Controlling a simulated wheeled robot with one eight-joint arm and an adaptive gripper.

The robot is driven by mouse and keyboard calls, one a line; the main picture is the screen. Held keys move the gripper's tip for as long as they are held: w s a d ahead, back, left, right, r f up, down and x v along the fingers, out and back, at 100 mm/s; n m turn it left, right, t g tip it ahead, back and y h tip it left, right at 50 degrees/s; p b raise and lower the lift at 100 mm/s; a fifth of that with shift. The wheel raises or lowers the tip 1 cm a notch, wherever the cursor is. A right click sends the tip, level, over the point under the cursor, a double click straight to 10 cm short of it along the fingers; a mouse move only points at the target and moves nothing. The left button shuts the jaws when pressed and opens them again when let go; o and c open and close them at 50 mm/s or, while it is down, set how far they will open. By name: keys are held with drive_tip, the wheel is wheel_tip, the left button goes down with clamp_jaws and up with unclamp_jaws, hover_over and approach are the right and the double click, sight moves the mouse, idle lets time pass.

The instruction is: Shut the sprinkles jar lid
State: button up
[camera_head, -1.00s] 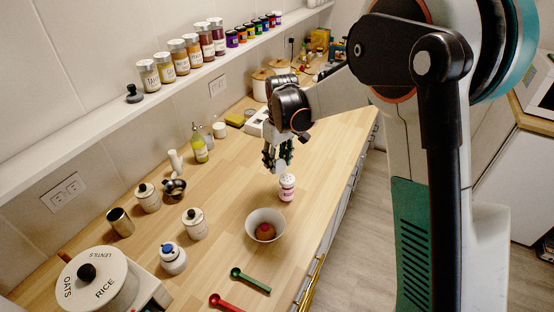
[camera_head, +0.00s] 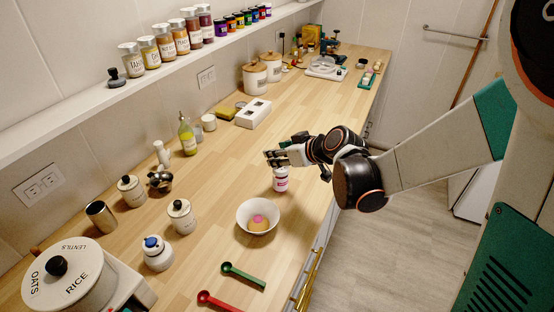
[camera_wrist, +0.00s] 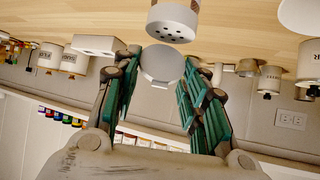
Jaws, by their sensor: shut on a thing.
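The sprinkles jar (camera_head: 280,180), small and white with a pink label, stands upright on the wooden counter behind the bowl. In the wrist view the jar's perforated white top (camera_wrist: 172,28) shows at the upper middle. The round pale lid (camera_wrist: 162,64) stands out from the top's edge, tilted open, between my fingers. My gripper (camera_head: 275,156) is just above the jar, reaching in from the right, and it is shut on the lid (camera_wrist: 162,78). In the head view the gripper hides the lid. Whether a hinge joins lid and jar I cannot tell.
A white bowl (camera_head: 243,226) with a pink-topped item stands in front of the jar. Green (camera_head: 243,276) and red (camera_head: 217,302) measuring spoons lie nearer. Several canisters and a metal cup (camera_head: 101,216) stand at left. A spice shelf (camera_head: 70,116) runs along the wall.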

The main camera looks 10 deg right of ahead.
drive_tip(key=t+y+b, duration=0.1)
drive_tip(key=b, duration=0.1)
drive_tip(key=s+d+f+t+b, duration=0.1)
drive_tip(key=b, duration=0.2)
drive_tip(key=shift+f+t+y, duration=0.3)
drive_tip(key=shift+t+y, duration=0.1)
drive_tip(key=t+b, duration=0.1)
drive_tip(key=t+y+b, duration=0.1)
drive_tip(key=shift+s+f+b, duration=0.15)
drive_tip(key=shift+s+b, duration=0.15)
drive_tip(key=shift+b, duration=0.05)
drive_tip(key=shift+d+y, duration=0.1)
drive_tip(key=shift+y, duration=0.2)
drive_tip(key=o, duration=0.7)
drive_tip(key=shift+s, duration=0.1)
drive_tip(key=v, duration=1.1)
drive_tip(key=shift+s+d, duration=0.2)
drive_tip(key=shift+s, duration=0.2)
